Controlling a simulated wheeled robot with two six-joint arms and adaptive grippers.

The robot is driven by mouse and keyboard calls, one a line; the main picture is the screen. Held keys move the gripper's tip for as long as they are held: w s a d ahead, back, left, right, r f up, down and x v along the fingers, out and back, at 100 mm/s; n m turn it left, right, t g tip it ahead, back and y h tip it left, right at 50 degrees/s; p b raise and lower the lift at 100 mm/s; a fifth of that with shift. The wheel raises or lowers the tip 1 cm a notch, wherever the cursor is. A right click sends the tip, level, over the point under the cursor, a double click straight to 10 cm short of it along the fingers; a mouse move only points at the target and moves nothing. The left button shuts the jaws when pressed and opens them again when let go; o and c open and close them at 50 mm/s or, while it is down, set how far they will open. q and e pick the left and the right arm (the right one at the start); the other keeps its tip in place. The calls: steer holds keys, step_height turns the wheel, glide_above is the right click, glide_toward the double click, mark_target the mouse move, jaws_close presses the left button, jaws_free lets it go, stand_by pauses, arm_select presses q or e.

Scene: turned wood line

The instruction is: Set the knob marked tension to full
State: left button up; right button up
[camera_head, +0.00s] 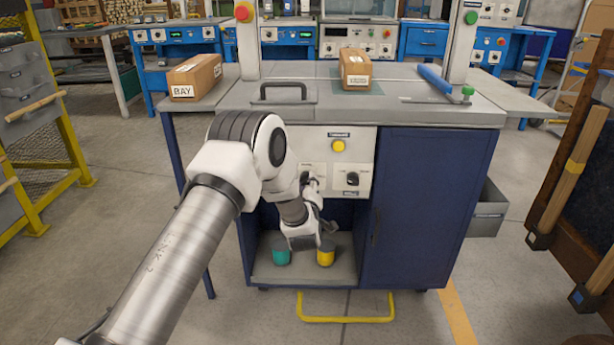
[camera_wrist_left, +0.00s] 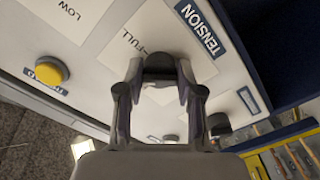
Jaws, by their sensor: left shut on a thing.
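The tension knob (camera_wrist_left: 160,66) is a dark round knob on the pale front panel, beside the blue TENSION label (camera_wrist_left: 201,30). The word FULL (camera_wrist_left: 130,40) with a short mark is printed beside it, and LOW (camera_wrist_left: 68,9) is farther off. My left gripper (camera_wrist_left: 158,76) is shut on the knob, one finger on each side. The fingers hide part of the knob, and I cannot tell which way its pointer faces. In the head view my left gripper (camera_head: 312,183) is at the panel's left part, where my arm hides most of the knob.
A second dark knob (camera_head: 352,179) is to the right on the panel, and a yellow button (camera_head: 338,146) is above. The navy cabinet door (camera_head: 420,205) is at right. Teal (camera_head: 281,254) and yellow (camera_head: 325,255) pots stand on the shelf below. A yellow rail (camera_head: 345,319) juts out low in front.

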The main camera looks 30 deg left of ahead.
arm_select(q)
steer(key=m+p, duration=0.4)
steer(key=m, duration=0.1)
steer(key=shift+r+m, duration=0.1)
steer(key=shift+m, duration=0.2)
steer(key=shift+a+m+p, duration=0.1)
steer(key=shift+m+p, duration=0.8)
steer(key=shift+m, duration=0.8)
steer(key=shift+s+f, duration=0.1)
steer(key=shift+f, duration=0.1)
steer(key=o, duration=1.2)
steer(key=shift+c, duration=0.2)
steer(key=v, duration=1.2)
